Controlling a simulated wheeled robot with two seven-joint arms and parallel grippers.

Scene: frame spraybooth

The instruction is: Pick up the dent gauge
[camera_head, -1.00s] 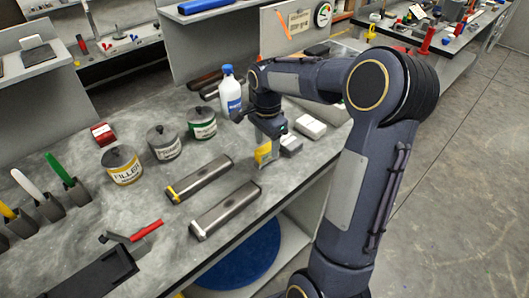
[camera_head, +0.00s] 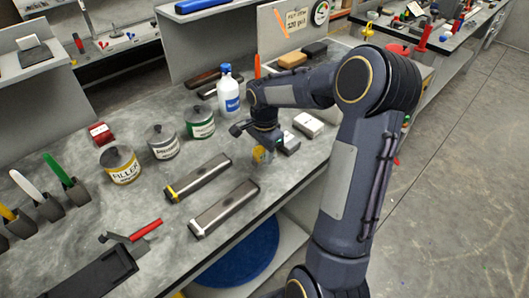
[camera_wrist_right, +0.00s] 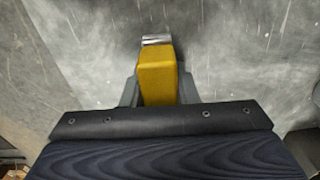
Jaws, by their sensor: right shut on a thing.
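My right gripper (camera_head: 264,147) is over the bench, near its front edge, with its jaws shut on a yellow block with a metal tip, which looks like the dent gauge (camera_head: 262,155). In the right wrist view, the dent gauge (camera_wrist_right: 158,78) sits between the two fingers of the right gripper (camera_wrist_right: 158,92), its metal tip pointing away from the wrist. In the head view most of the gauge is hidden by the gripper, and its height above the bench is hard to tell. My left gripper is not in view.
A grey block (camera_head: 289,144) stands close to the right of the gripper, with a pale block (camera_head: 308,124) beyond. A white bottle (camera_head: 229,97) stands behind. Two metal bars (camera_head: 224,208) and several cans (camera_head: 200,122) are to the left. Bare bench lies between them.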

